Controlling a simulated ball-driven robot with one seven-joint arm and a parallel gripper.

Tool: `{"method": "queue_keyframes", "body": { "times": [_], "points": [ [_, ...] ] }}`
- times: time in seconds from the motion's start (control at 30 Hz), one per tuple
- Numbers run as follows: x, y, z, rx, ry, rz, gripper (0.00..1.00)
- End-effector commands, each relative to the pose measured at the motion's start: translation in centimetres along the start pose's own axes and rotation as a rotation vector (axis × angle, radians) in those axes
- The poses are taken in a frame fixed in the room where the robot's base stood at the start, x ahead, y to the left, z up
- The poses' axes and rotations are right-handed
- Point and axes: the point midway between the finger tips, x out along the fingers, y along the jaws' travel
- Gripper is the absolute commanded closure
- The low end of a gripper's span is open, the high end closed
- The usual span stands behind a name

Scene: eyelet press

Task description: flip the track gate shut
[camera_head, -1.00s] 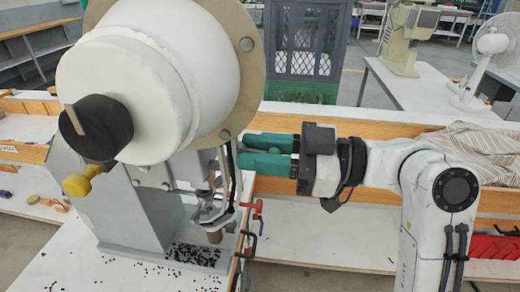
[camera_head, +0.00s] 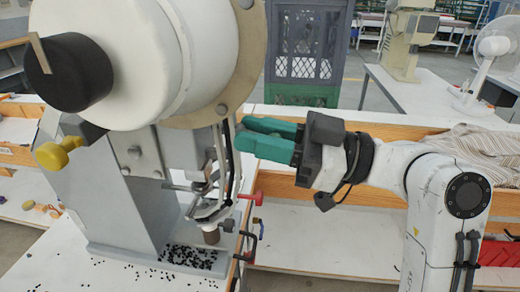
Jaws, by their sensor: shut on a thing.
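The eyelet press (camera_head: 105,195) stands on the left, with a large white drum at its top. Its narrow track (camera_head: 229,165) runs down the right side towards the press point. My gripper (camera_head: 240,135) comes in from the right at the upper part of this track, its green fingers tilted up to the left. The fingers are shut on the track gate at the track's edge. The gate is small, and the fingers and track hide most of it, so its exact angle cannot be told.
Black eyelets (camera_head: 190,256) lie scattered on the press base and white bench top. Red- and black-handled clamps (camera_head: 254,198) stick out at the bench edge, below my gripper. A striped cloth (camera_head: 465,150) lies behind my arm. The white shelf below my forearm is mostly clear.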

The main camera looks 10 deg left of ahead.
Motion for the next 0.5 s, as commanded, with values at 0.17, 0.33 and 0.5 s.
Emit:
{"method": "queue_keyframes", "body": {
  "times": [0.17,0.33,0.5],
  "points": [
    [0.01,-0.09,0.05,0.001,0.007,-0.001,1.0],
    [0.02,-0.1,0.05,0.002,0.007,-0.002,1.0],
    [0.01,-0.08,0.05,0.002,0.007,-0.001,0.65]
  ]
}}
